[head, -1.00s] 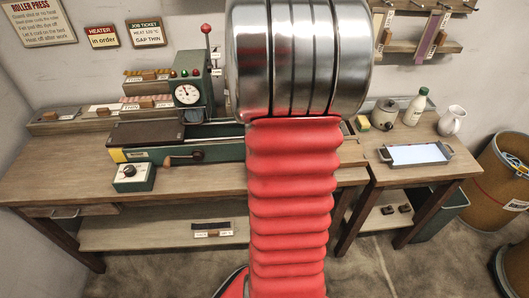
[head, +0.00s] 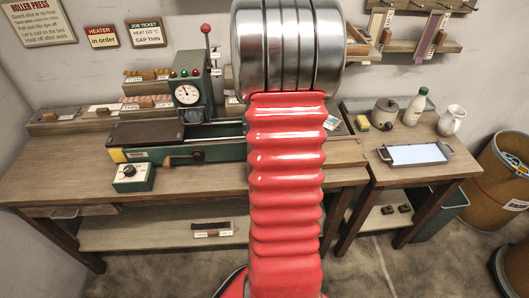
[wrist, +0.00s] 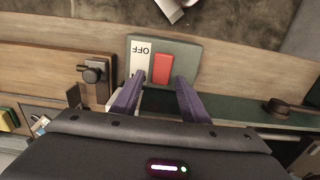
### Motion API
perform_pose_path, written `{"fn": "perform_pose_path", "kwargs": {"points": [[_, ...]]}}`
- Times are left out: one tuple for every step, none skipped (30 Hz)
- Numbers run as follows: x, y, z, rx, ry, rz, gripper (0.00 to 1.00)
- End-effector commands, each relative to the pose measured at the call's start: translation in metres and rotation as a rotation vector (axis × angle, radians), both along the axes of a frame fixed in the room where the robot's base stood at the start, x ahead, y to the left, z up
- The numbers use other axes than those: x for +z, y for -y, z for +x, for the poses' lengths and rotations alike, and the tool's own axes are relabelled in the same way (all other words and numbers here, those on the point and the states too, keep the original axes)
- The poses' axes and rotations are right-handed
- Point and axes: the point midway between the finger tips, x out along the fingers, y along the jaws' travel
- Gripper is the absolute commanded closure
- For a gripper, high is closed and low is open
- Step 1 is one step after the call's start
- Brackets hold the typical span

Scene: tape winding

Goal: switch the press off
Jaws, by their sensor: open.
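The green roller press (head: 187,95) stands at the back of the bench in the head view, with a dial and a red-knobbed lever. In the wrist view, a green switch box (wrist: 187,50) carries a red rocker (wrist: 162,68) beside a white plate marked OFF (wrist: 139,57). My gripper (wrist: 158,84) is open and empty. Its two purple fingers point at the box, one to each side of the rocker's near end; I cannot tell whether they touch it. In the head view my arm hides the gripper and the switch box.
A small box with a black knob (head: 132,176) sits on the bench front at left. A grey tray (head: 416,154), a white bottle (head: 415,107) and a jug (head: 452,120) stand on the right table. In the wrist view, a black knob (wrist: 95,70) lies left of the switch box.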

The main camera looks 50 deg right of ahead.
Motion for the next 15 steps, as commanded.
{"fn": "perform_pose_path", "kwargs": {"points": [[0.0001,-0.0001,0.0001,0.0,0.0,0.0,0.59],[0.0002,-0.0001,0.0001,0.0,0.0,0.0,0.59],[0.0002,-0.0001,0.0001,0.0,0.0,0.0,0.59],[0.0003,-0.0001,0.0002,0.0,0.0,0.0,0.61],[0.0003,-0.0001,0.0002,0.0,0.0,0.0,0.63],[0.0003,-0.0001,0.0002,0.0,0.0,0.0,0.66],[0.0004,-0.0001,0.0002,0.0,0.0,0.0,0.68],[0.0004,-0.0001,0.0002,0.0,0.0,0.0,0.7],[0.0004,-0.0001,0.0003,0.001,0.0,0.0,0.73],[0.0004,-0.0002,0.0002,0.001,0.0,0.0,0.75],[0.0005,-0.0001,0.0003,0.001,0.0,0.0,0.77],[0.0005,-0.0001,0.0003,0.001,0.0,0.0,0.8],[0.0005,-0.0001,0.0003,0.001,0.0,0.0,0.82],[0.0005,-0.0001,0.0003,0.001,0.0,0.0,0.84],[0.0005,-0.0001,0.0003,0.001,0.0,0.0,0.87]]}}
